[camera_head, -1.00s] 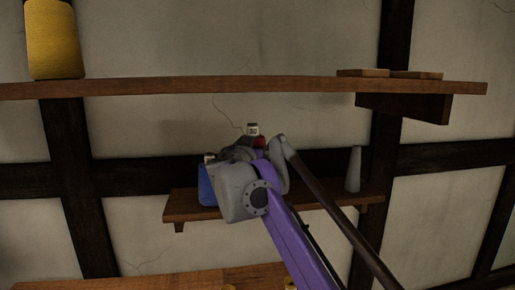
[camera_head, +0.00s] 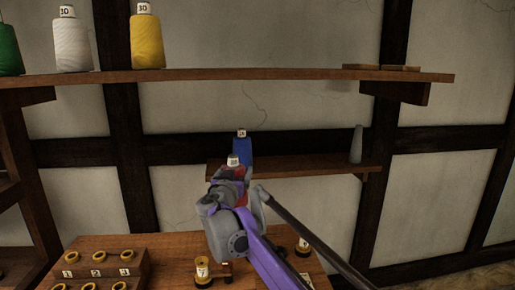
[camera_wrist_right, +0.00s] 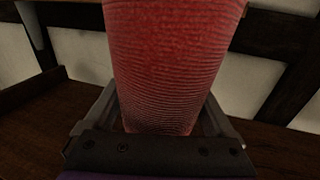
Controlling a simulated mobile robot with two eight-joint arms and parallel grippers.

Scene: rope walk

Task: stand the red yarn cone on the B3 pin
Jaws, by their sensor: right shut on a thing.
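The red yarn cone (camera_wrist_right: 172,62) fills the middle of the right wrist view, upright between the fingers of my right gripper (camera_wrist_right: 160,128). In the head view the cone (camera_head: 241,172) is mostly hidden behind my gripper; a bit of red and its white labelled top show. My right gripper (camera_head: 230,183) is shut on it, above the bench. A stepped wooden pin rack (camera_head: 140,262) stands at the lower left with gold rings. Its upper row is marked 1, 2, 3; the lower row is cut off, and I cannot tell which row is B. My left gripper is not in view.
A blue cone (camera_head: 243,146) and a grey cone-shaped piece (camera_head: 356,145) stand on the lower shelf (camera_head: 318,166). Yellow (camera_head: 147,42), white (camera_head: 72,45) and green (camera_head: 8,50) cones stand on the upper shelf. Small spools (camera_head: 203,273) stand on the bench (camera_head: 180,245).

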